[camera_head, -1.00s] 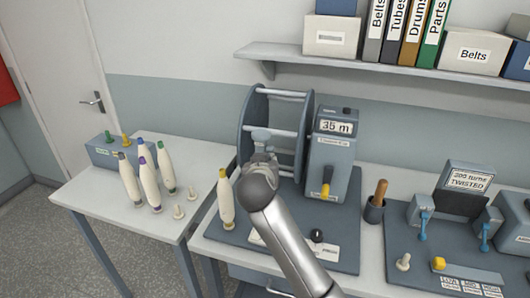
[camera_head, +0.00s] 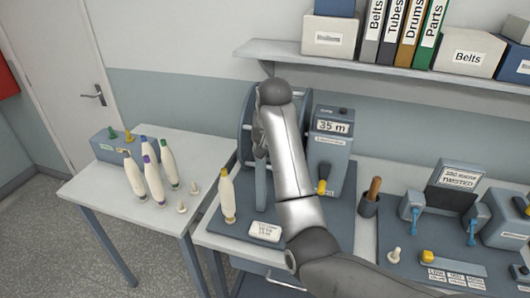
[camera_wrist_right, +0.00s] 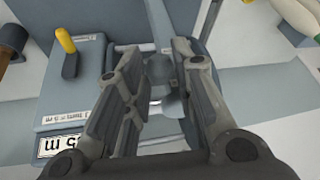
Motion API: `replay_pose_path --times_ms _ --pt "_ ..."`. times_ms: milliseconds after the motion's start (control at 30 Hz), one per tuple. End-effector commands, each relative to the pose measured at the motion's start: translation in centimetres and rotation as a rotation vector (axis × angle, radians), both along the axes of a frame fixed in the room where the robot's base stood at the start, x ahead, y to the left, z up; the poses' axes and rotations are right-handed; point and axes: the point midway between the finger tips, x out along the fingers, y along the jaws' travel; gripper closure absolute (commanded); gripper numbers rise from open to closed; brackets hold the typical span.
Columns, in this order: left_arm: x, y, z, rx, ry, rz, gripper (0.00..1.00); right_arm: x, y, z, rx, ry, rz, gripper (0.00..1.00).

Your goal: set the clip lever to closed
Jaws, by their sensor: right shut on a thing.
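My right gripper (camera_wrist_right: 160,65) is at the dark grey reel frame (camera_head: 246,110), left of the counter box. In the wrist view its two fingers are on either side of a small blue-grey piece (camera_wrist_right: 161,72), which I take to be the clip lever. They are shut on it. The fingers hide part of the piece, so I cannot tell its setting. In the head view my right arm hides most of the frame and the piece. My left gripper is not in view.
The counter box (camera_head: 332,150) reads 35 m and has a yellow lever (camera_head: 322,187). A yellow-topped bobbin (camera_head: 227,195) stands in front of the frame. Several bobbins stand on the left table (camera_head: 95,190). A wooden-handled tool sits in a cup (camera_head: 368,205) on the right.

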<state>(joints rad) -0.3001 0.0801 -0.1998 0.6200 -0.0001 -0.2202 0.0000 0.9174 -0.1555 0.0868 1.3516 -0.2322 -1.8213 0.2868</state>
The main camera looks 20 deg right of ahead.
Motion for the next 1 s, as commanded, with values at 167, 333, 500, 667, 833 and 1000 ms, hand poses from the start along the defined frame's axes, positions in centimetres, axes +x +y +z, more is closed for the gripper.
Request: replay_pose_path --times_ms 167,333,500,667,833,1000 --pt "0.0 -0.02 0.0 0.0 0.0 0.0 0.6 0.31 -0.2 0.4 0.035 0.052 -0.001 0.99" --pt "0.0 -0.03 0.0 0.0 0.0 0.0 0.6 0.42 -0.26 0.51 0.054 0.077 0.0 0.99" --pt "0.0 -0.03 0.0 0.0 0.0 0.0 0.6 0.46 -0.3 0.55 0.059 0.086 0.0 0.99" --pt "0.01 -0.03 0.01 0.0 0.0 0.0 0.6 0.47 -0.32 0.55 0.058 0.085 -0.001 0.99" --pt "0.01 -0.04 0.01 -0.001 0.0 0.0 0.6 0.47 -0.33 0.56 0.058 0.084 -0.002 0.73" --pt "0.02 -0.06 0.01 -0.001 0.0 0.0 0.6 0.45 -0.34 0.55 0.058 0.085 -0.002 0.53"
